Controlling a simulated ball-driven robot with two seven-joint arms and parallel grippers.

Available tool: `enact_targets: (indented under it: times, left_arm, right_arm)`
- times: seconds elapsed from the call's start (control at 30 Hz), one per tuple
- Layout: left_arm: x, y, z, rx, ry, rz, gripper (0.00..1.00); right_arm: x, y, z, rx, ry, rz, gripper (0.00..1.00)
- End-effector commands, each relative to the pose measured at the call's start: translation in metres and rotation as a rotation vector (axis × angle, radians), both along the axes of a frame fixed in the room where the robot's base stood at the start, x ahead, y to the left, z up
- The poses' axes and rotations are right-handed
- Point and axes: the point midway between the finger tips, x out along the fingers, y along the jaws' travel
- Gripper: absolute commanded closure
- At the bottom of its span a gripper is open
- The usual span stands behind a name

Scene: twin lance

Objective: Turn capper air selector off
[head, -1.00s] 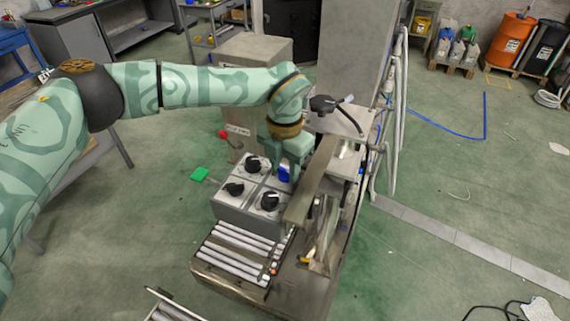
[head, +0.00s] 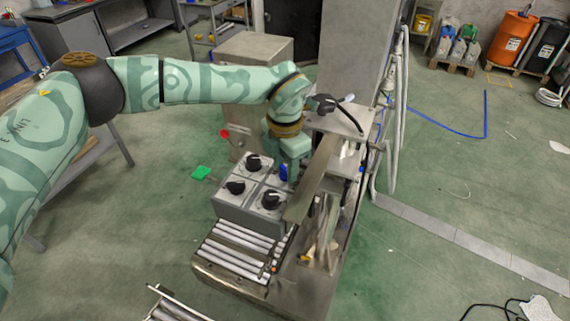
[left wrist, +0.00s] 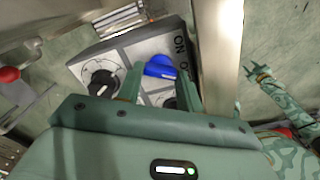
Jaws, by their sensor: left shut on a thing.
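A grey control box (head: 232,205) carries several selector knobs on its sloped top. The blue knob (head: 283,172) is at the back right, beside a metal beam; it also shows in the left wrist view (left wrist: 160,67). My left gripper (head: 291,170) points down at it, and its fingers (left wrist: 159,75) are shut on the blue knob from either side. Black lettering including "ON" stands beside the blue knob in the wrist view. The gripper partly hides the panel. My right gripper (left wrist: 260,74) appears small and distant at the right of the wrist view; its jaw state is unclear.
Black knobs (head: 253,162) share the panel. A metal beam (head: 314,180) runs close along its right side. A roller conveyor (head: 238,250) lies in front. A red-ball lever (head: 225,134) and green button (head: 200,173) are at left.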

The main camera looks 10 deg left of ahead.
Motion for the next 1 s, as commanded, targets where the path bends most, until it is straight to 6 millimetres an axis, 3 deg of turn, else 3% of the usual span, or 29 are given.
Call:
enact_targets:
  times: [0.03,0.07,0.47,0.57,1.0]
  left_arm:
    - [0.002,0.0,0.003,-0.002,-0.007,-0.002,0.86]
    - [0.002,0.0,0.003,-0.002,-0.007,-0.001,0.55]
    - [0.001,0.0,0.009,-0.001,-0.004,0.0,0.55]
    - [0.002,0.0,0.025,-0.001,-0.007,0.0,0.55]
    - [0.001,0.0,0.137,-0.001,-0.007,0.001,0.55]
  right_arm:
    - [0.0,0.0,0.0,0.0,0.0,0.0,0.64]
    - [0.0,0.0,0.0,0.0,0.0,0.0,0.64]
    - [0.0,0.0,-0.001,0.0,0.0,0.0,0.64]
    - [0.0,0.0,-0.002,0.0,0.0,0.0,0.64]
    - [-0.001,0.0,-0.008,0.0,0.001,0.0,0.64]
